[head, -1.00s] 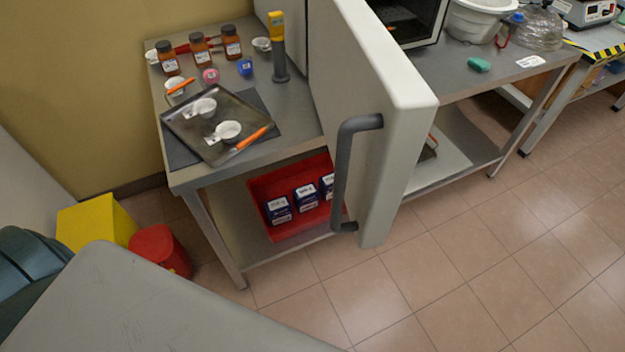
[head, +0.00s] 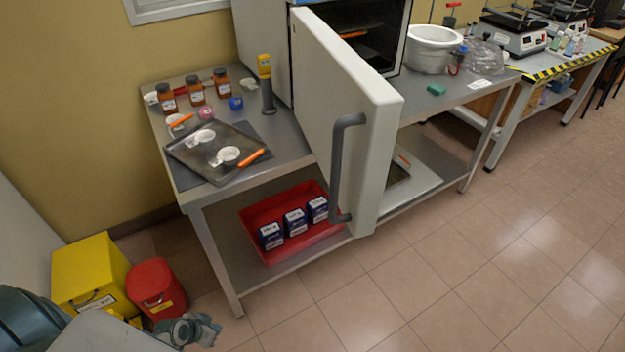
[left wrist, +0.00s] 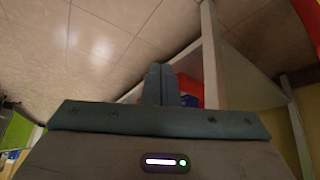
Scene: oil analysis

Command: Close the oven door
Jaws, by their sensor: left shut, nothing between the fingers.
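The white oven door (head: 345,110) stands wide open in the head view, swung out over the front of the metal table. Its grey bar handle (head: 339,165) runs down the outer face. Behind the door, the dark oven interior (head: 362,50) with an orange-handled item on a rack is visible. My left gripper (head: 206,329) is low at the bottom left of the head view, well away from the door and handle. In the left wrist view its two fingers (left wrist: 161,84) are together with nothing between them. My right gripper is not in view.
A metal tray (head: 190,165) with white dishes and several brown bottles (head: 195,89) stand on the table (head: 285,135). A red bin (head: 258,217) with blue boxes is on the shelf below. Yellow (head: 82,265) and red (head: 150,280) containers stand near my left gripper. Floor at right is clear.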

